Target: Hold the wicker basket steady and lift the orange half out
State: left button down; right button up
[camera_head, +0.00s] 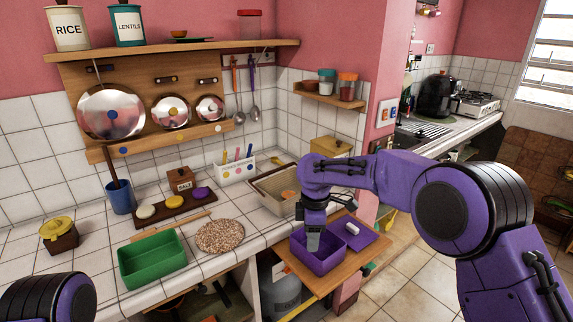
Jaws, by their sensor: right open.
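The wicker basket (262,192) appears to be the shallow, light tray-like container at the back right of the white tiled counter. The orange half (288,195) shows as a small orange shape inside it, near its right side. My right gripper (314,245) points down over the purple bin (330,262), in front and to the right of the basket and apart from it. It is open; its fingertips are small and partly hidden against the bin. Of my left arm only a purple link shows at the bottom left; its gripper is out of view.
A green bin (152,260) and a round speckled mat (220,236) lie on the counter left of the basket. The purple bin stands on a wooden board (293,264) beyond the counter edge. A white holder (236,172) and a yellow box (330,148) stand behind the basket.

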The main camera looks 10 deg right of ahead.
aim_at(288, 195)
jog(key=i, duration=1.15)
